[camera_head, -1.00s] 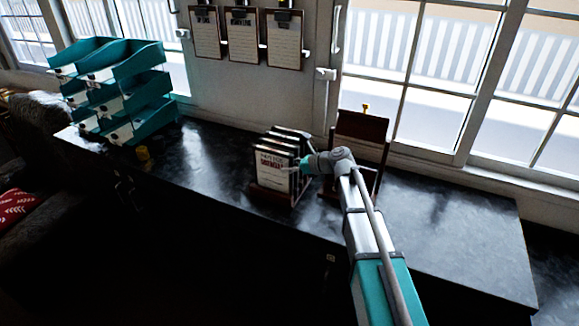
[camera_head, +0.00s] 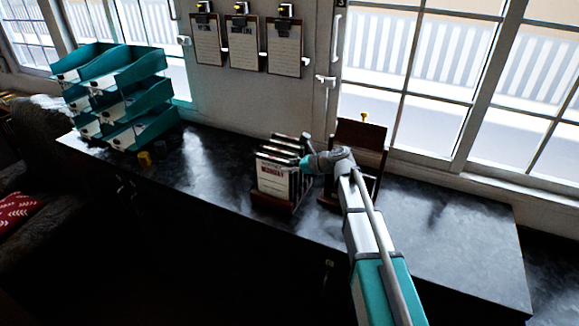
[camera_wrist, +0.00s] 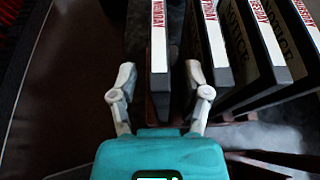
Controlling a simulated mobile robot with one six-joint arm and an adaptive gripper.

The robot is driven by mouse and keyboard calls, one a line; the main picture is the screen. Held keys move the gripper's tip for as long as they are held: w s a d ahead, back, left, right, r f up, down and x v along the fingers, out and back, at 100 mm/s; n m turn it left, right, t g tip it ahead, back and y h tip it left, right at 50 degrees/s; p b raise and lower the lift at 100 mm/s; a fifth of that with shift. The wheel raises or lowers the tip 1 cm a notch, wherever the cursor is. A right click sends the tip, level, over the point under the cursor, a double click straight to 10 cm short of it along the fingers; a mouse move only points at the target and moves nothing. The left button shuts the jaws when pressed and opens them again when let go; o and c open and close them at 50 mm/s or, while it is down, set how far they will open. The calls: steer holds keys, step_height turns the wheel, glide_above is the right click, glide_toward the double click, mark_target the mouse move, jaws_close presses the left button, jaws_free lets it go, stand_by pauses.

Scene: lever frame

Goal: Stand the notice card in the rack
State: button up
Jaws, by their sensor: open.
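Several white notice cards with dark sides stand in a wooden rack (camera_head: 262,203) on the dark counter. The front notice card (camera_head: 271,180) carries red lettering. In the wrist view, the card lettered MONDAY (camera_wrist: 158,35) stands edge-on between the fingers of my gripper (camera_wrist: 160,72). The gripper is open, with a gap on each side of the card. In the head view my gripper (camera_head: 303,165) is at the right side of the racked cards; its fingers are partly hidden. A second brown wooden stand (camera_head: 362,133) with a yellow knob is just to the right, partly behind my arm.
Clipboards (camera_head: 243,45) hang on the wall. The right part of the counter (camera_head: 450,230) is clear. More lettered cards (camera_wrist: 250,45) stand close to the gripper's right finger.

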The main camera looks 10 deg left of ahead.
steer(key=shift+r+p, duration=3.75)
steer(key=shift+r, duration=0.35)
steer(key=s+d, duration=0.3)
steer(key=d, duration=0.6)
steer(key=s+d+r+p, duration=0.1)
steer(key=s+d, duration=0.2)
steer(key=d, duration=0.6)
steer(key=shift+s+d+r, duration=0.2)
steer(key=shift+s+r, duration=0.05)
steer(key=shift+s, duration=0.05)
steer(key=s+d+f+n+g+h+b, duration=0.1)
steer(key=s+d+f+n+h+b, duration=0.2)
steer(key=s+f+n+b, duration=0.3)
steer(key=s+d+f+n+g+h+b, duration=0.1)
steer(key=s+d+f+n+h+b, duration=0.2)
steer(key=f, duration=1.1)
steer(key=s+d+f+n+g+h+b, duration=0.2)
steer(key=s+d+f+n+h+b, duration=0.1)
steer(key=s+f+n+h+b, duration=0.4)
step_height(320, 180, down, 4)
steer(key=s+n+b, duration=0.2)
steer(key=n+b, duration=0.1)
steer(key=n, duration=0.2)
steer(key=shift+s+n, duration=0.2)
steer(key=shift+n, duration=0.1)
steer(key=shift+d, duration=0.15)
